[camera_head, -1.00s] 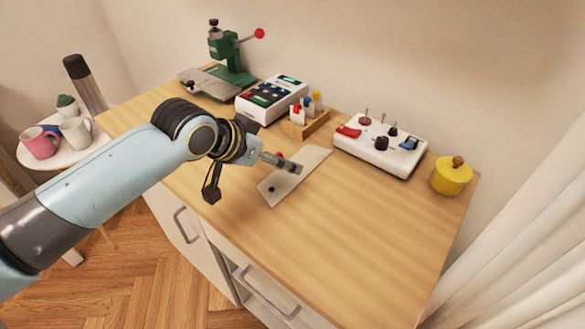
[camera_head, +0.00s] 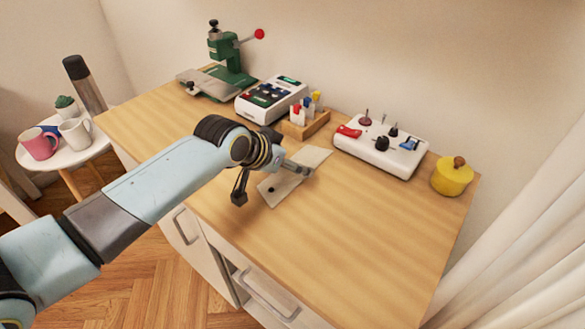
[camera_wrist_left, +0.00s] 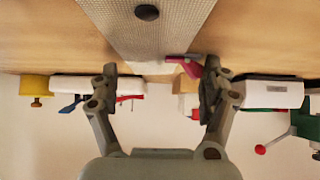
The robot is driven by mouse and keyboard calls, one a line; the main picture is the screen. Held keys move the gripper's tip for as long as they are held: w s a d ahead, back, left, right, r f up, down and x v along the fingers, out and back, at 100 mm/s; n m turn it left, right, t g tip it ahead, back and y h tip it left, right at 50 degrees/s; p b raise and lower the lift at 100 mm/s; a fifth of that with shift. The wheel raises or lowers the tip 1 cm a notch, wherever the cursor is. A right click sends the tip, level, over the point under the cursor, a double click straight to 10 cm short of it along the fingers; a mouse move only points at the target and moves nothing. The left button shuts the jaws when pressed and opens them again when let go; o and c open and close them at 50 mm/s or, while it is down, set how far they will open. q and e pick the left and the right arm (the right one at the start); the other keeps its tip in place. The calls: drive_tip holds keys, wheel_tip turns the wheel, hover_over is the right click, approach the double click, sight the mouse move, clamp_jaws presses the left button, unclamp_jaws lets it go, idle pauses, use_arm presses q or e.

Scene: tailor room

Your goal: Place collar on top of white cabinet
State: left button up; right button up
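A beige, flat strip of cloth with a black button, which looks like the collar (camera_head: 284,189), lies on the wooden top of the white cabinet (camera_head: 330,235). In the left wrist view the collar (camera_wrist_left: 150,35) runs from the top edge down between the fingers. My left gripper (camera_head: 304,170) is over the collar and covers part of it. In the wrist view my left gripper (camera_wrist_left: 158,85) is open, with nothing visibly held. A small pink-red object (camera_wrist_left: 183,60) shows beside its right finger. I cannot tell whether the fingers touch the cloth. My right gripper is not in view.
Behind the gripper stand a wooden marker holder (camera_head: 303,126), a white button box (camera_head: 270,100) and a green press (camera_head: 229,60). A white control box (camera_head: 380,145) and a yellow pot (camera_head: 452,176) are to the right. The front right of the top is clear.

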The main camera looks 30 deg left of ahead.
use_arm(q)
drive_tip(key=shift+s+f, duration=0.1)
drive_tip(key=c, duration=1.5)
drive_tip(key=shift+o, duration=0.2)
